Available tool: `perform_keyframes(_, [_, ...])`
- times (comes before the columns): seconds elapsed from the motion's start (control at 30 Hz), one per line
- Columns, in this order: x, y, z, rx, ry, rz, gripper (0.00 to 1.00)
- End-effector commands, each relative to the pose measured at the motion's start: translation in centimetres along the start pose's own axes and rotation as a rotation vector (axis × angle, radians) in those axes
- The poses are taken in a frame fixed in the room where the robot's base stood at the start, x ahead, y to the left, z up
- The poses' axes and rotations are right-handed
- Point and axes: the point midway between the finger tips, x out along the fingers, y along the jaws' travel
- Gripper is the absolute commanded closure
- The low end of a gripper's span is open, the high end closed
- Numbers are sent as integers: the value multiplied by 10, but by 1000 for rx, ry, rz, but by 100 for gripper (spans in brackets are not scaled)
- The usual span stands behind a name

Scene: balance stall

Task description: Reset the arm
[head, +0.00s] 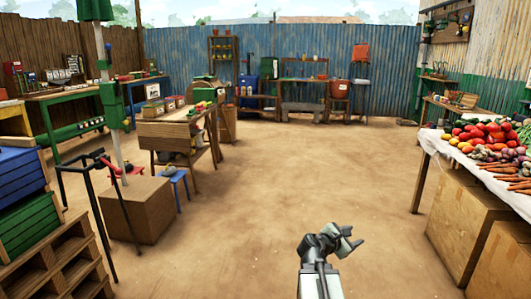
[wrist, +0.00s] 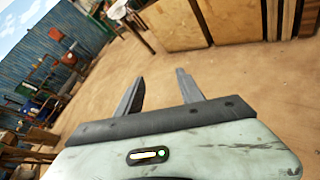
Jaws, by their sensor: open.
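My gripper (head: 355,239) shows at the lower middle of the head view, at the end of my grey arm. It is raised over open ground and points to the right. In the wrist view its two dark fingers (wrist: 158,92) stand wide apart with nothing between them. Bare sandy ground lies beyond the fingertips. The gripper touches nothing that I can see.
A vegetable table (head: 429,142) with cardboard boxes (head: 495,262) under it stands at right. A wooden bench (head: 165,132), a brown box (head: 135,210) with a pole, and pallets (head: 65,262) with crates stand at left. The middle ground is clear.

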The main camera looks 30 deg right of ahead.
Motion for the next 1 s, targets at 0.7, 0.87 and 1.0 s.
perform_keyframes(0.7, [-370, -2, -314, 987, 735, -979, 55])
perform_keyframes(0.87, [-397, -14, -301, 1166, 587, -1215, 55])
perform_keyframes(1.0, [-412, 5, -261, 1161, 593, -1207, 55])
